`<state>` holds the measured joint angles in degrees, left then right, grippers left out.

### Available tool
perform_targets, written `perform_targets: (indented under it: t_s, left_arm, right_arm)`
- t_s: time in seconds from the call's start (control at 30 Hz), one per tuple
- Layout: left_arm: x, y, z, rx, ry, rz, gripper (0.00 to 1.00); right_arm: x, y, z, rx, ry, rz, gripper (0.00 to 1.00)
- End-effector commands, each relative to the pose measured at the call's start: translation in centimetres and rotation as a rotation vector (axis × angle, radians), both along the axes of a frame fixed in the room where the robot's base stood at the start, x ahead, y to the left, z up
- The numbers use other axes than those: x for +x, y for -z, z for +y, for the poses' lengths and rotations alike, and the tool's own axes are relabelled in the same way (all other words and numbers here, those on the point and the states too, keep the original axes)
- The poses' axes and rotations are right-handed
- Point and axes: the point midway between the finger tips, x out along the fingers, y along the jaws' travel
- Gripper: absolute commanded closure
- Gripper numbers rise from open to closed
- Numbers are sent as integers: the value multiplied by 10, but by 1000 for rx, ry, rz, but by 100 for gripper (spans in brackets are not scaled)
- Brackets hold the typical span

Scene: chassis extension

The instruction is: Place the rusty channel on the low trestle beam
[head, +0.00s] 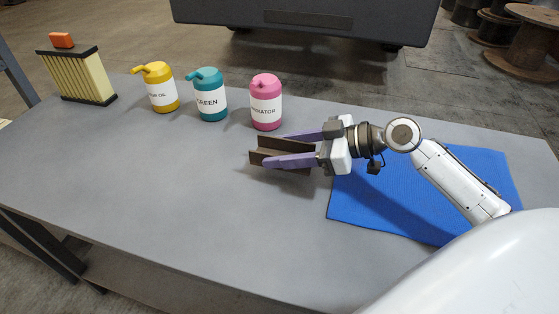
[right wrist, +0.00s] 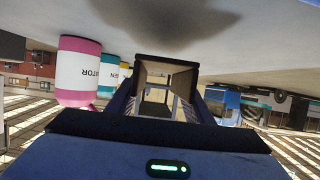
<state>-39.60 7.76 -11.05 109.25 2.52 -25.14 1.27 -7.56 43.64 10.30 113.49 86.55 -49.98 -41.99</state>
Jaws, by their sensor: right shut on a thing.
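The rusty channel (head: 284,148) is a short dark-brown metal piece near the middle of the table in the head view. My right gripper (head: 268,151) has its two purple fingers closed on either side of it. In the right wrist view the channel (right wrist: 168,63) shows end-on between the fingers as a brown open frame. Whether it touches the tabletop is hard to tell. I cannot make out a low trestle beam in either view. My left gripper is not in view.
A pink bottle (head: 266,104), a teal jug (head: 211,97) and a yellow jug (head: 160,90) stand behind the channel. A ribbed cream block (head: 80,78) with an orange top stands far left. A blue mat (head: 375,212) lies right. The grey table (head: 160,190) is clear at left and front.

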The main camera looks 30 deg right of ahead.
Motion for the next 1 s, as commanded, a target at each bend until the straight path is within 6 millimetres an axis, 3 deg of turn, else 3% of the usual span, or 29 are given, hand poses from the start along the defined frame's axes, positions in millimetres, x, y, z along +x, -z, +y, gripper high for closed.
perform_targets:
  t_s: [0.3, 0.7, 0.73, 0.83, 1.0]
  left_arm:
    - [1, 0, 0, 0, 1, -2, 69]
    - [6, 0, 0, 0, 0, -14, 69]
    - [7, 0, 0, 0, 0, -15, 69]
    - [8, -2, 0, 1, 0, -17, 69]
    - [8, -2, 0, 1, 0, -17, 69]
  right_arm:
    - [1, 33, 0, 5, 3, -5, 100]
    - [1, 39, 0, 2, 1, -6, 100]
    - [0, 41, 0, 0, 0, 0, 52]
    - [0, 40, 0, 0, 0, 0, 35]
    - [0, 40, 0, -1, 0, 1, 34]
